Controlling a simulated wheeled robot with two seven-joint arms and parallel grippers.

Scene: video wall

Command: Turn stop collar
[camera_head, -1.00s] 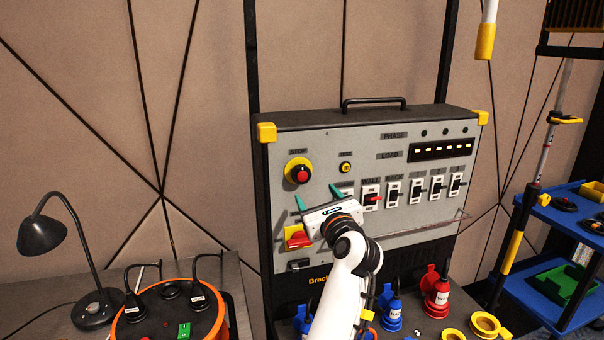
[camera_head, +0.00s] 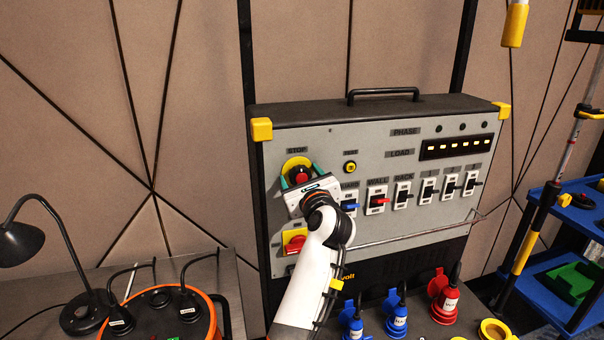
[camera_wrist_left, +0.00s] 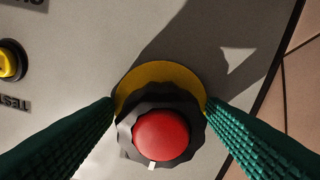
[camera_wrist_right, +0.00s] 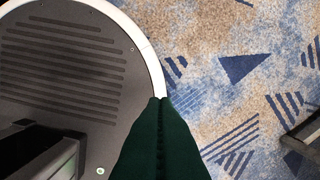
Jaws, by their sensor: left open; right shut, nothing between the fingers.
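The stop button (camera_head: 301,176) is a red dome in a black scalloped collar on a yellow round plate (camera_head: 292,163), under the STOP label at the panel's upper left. In the left wrist view the black collar (camera_wrist_left: 181,107) rings the red button (camera_wrist_left: 162,136), with a small white mark at its lower edge. My left gripper (camera_head: 298,183) is open, its green fingers on either side of the collar; whether they touch it cannot be told. My right gripper (camera_wrist_right: 160,105) is shut and empty, over the floor beside my base.
The grey panel (camera_head: 370,150) also carries a small yellow button (camera_head: 350,167), a red rotary switch on yellow (camera_head: 294,241) below the collar, and a row of rocker switches (camera_head: 377,201) to the right. A thin rail (camera_head: 420,231) runs along its lower front.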

